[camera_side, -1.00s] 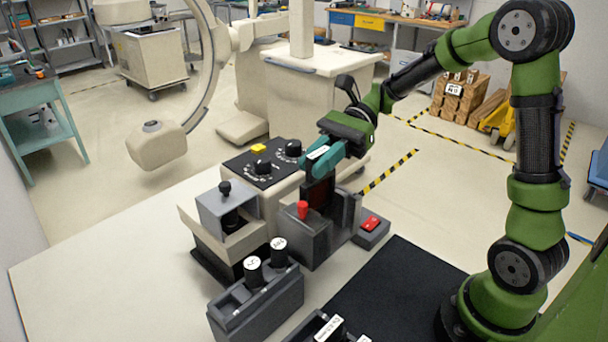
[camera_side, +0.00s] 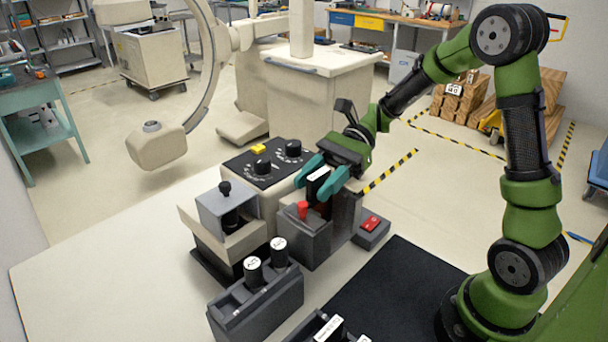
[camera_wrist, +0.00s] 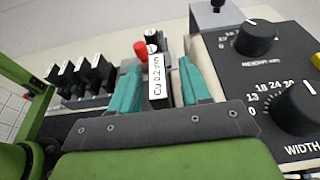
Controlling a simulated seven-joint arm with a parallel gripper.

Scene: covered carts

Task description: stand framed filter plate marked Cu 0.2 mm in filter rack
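The framed filter plate (camera_side: 319,189) stands upright in the dark grey holder (camera_side: 291,243) with the red knob. Its white label reads Cu 0.2 mm in the wrist view (camera_wrist: 157,78). My gripper (camera_side: 325,178) is open, with one teal finger on each side of the plate's top and gaps visible beside it. The plate's lower part is hidden inside the holder. A dark rack (camera_wrist: 80,103) with several other plates shows at the left of the wrist view; part of it shows at the bottom edge of the side view.
A control box with dials (camera_side: 262,166) stands just left of my gripper. A grey block holding two white-topped cylinders (camera_side: 255,305) stands in front. A red switch box (camera_side: 371,232) is right of the holder. The black mat (camera_side: 390,290) is clear.

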